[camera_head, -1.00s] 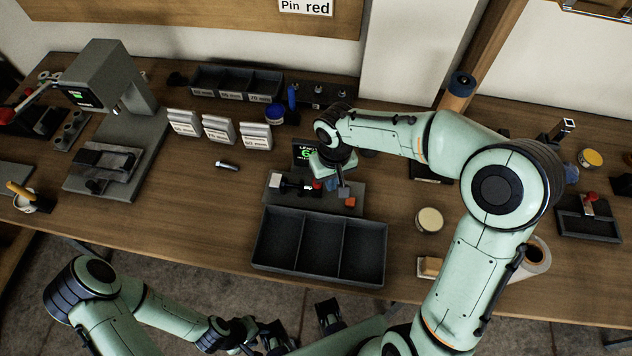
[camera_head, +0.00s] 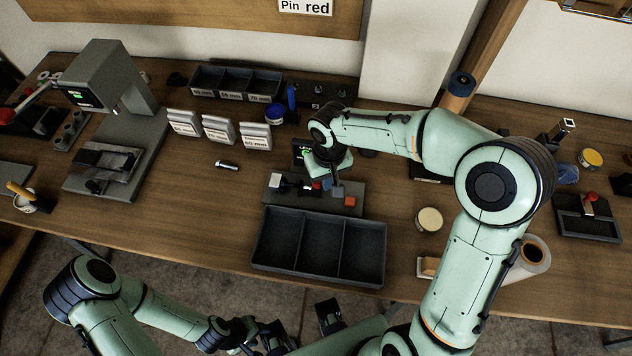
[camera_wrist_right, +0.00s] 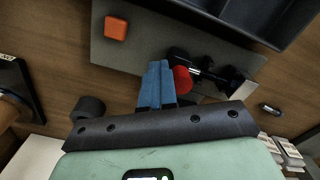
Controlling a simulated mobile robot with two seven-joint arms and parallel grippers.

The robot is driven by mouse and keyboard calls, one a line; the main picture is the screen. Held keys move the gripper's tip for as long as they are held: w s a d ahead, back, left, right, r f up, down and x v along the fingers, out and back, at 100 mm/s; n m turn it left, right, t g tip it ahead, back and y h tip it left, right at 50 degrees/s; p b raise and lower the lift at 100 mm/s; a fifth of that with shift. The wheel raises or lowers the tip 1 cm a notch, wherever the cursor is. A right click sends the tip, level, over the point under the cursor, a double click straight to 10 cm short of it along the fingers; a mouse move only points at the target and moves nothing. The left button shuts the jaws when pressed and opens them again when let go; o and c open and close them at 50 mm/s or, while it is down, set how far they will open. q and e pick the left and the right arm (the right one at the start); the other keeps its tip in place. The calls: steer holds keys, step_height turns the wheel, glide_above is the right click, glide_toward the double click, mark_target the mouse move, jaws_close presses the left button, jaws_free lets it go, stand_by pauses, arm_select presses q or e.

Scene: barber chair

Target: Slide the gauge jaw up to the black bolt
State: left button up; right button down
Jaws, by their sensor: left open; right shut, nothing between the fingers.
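The gauge is a grey plate (camera_head: 345,207) with a small dark display (camera_head: 302,152) partly hidden by my right arm. A dark bolt-like part (camera_head: 287,181) lies on its left half beside a pale block (camera_head: 274,180). A red-ended piece, apparently the jaw (camera_wrist_right: 182,80), stands beside the bolt (camera_wrist_right: 207,72). My right gripper (camera_head: 337,190) is shut and empty. Its blue fingertips (camera_wrist_right: 157,72) are just beside the red end in the wrist view; contact cannot be told. My left gripper (camera_head: 302,328) is open and empty, below the table's front edge.
An orange button (camera_wrist_right: 115,28) sits on the gauge plate. A three-part dark tray (camera_head: 262,243) stands in front. A loose silver bolt (camera_head: 227,165) lies left of the gauge, with white labelled packs (camera_head: 219,130) behind it. A round tin (camera_head: 429,219) stands to the right.

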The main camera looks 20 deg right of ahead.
steer(key=shift+d, duration=0.1)
steer(key=shift+s+d, duration=0.25)
steer(key=shift+d+r, duration=0.1)
arm_select(q)
steer(key=w+r+p, duration=0.3)
steer(key=r+p, duration=0.1)
steer(key=r, duration=0.1)
steer(key=shift+r+p, duration=0.3)
steer(key=shift+p, duration=0.05)
arm_select(e)
step_height(320, 180, up, 8)
steer(key=shift+s, duration=0.1)
stand_by(0.4)
